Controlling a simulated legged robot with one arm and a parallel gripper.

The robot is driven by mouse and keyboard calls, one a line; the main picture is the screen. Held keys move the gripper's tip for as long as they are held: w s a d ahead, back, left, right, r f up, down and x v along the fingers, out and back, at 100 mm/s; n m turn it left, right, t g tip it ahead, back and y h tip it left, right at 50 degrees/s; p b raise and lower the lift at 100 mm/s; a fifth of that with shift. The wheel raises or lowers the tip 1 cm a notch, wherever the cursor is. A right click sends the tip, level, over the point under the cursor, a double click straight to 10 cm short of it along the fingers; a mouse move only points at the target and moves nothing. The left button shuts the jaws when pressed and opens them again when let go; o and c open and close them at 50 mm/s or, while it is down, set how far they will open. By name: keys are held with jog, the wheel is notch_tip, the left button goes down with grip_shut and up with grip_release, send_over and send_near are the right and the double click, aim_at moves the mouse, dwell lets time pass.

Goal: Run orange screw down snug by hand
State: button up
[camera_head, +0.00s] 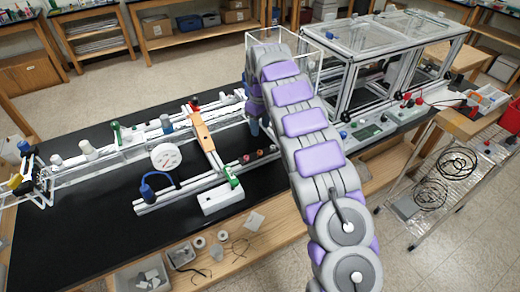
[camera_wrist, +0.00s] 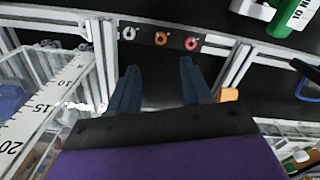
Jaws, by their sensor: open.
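In the wrist view, several ring-shaped screw heads sit in a row on a dark strip beyond my fingertips. The middle one (camera_wrist: 160,38) looks orange, the right one (camera_wrist: 192,43) is red-orange, and the left one (camera_wrist: 129,33) is pale grey. I cannot tell for sure which is the task's orange screw, or how deep any sits. My gripper (camera_wrist: 159,64) is open and empty, its two blue fingers apart and short of the row. In the head view, small reddish knobs (camera_head: 260,153) show on the black bench left of my arm; my gripper is mostly hidden there.
Aluminium rails flank the row, with a white ruler (camera_wrist: 40,115) at left. An orange block (camera_wrist: 229,95) is close to my right finger. A green cylinder (camera_wrist: 291,15) is at upper right. In the head view, a round dial (camera_head: 166,157) and a framed enclosure (camera_head: 385,65) stand nearby.

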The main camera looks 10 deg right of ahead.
aim_at(260, 153)
notch_tip(260, 153, down, 12)
jog(key=shift+r+b, duration=0.15)
jog(key=shift+b, duration=0.75)
jog(key=shift+c, duration=0.4)
grip_shut()
